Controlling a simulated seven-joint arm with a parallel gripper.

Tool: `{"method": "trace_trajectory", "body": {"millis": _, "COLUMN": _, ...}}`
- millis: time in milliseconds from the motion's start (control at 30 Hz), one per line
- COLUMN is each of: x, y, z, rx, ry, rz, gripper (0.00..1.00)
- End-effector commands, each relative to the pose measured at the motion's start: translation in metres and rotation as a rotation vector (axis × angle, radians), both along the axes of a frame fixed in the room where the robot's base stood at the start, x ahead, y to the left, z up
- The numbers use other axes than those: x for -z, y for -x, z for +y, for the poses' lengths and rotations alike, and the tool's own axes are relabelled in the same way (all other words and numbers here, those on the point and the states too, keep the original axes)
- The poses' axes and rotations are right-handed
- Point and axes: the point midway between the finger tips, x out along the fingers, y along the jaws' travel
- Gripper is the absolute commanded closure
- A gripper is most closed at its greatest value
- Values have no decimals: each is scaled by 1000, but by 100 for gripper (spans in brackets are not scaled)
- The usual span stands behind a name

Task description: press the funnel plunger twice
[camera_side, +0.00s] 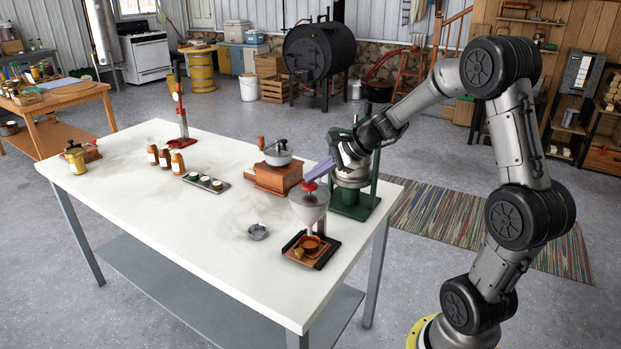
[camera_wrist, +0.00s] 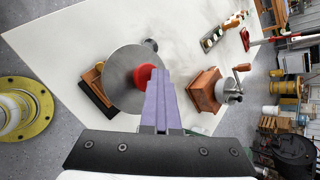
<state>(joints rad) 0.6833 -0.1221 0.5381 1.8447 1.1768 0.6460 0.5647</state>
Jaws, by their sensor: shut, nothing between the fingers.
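The funnel (camera_side: 309,207) is a clear cone held above a dark tray (camera_side: 311,259) at the front right of the white table. The red plunger (camera_side: 309,186) tops it. In the wrist view the plunger (camera_wrist: 144,75) shows as a red knob over the grey funnel disc (camera_wrist: 128,80). My gripper (camera_side: 312,176) is shut and empty, its purple fingers angled down to the left with their tips right at the plunger. In the wrist view the fingertips (camera_wrist: 158,74) overlap the knob's right edge. I cannot tell whether they touch it.
A wooden coffee grinder (camera_side: 278,177) stands left of the funnel, and a green-based stand (camera_side: 354,203) is behind my gripper. A small metal dish (camera_side: 257,232) and a tray of small jars (camera_side: 206,182) lie left. The table's front left is clear.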

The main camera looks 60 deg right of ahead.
Motion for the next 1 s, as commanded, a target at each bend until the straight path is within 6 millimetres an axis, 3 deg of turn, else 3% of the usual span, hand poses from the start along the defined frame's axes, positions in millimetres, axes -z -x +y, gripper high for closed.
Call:
{"method": "trace_trajectory", "body": {"millis": 33, "x": 16, "y": 6, "z": 3, "rx": -3, "ry": -14, "rz": 34, "gripper": 100}}
{"method": "trace_trajectory", "body": {"millis": 533, "x": 32, "y": 9, "z": 6, "rx": -4, "ry": -13, "rz": 34, "gripper": 100}}
{"method": "trace_trajectory", "body": {"millis": 1000, "x": 34, "y": 11, "z": 7, "rx": -4, "ry": -13, "rz": 34, "gripper": 100}}
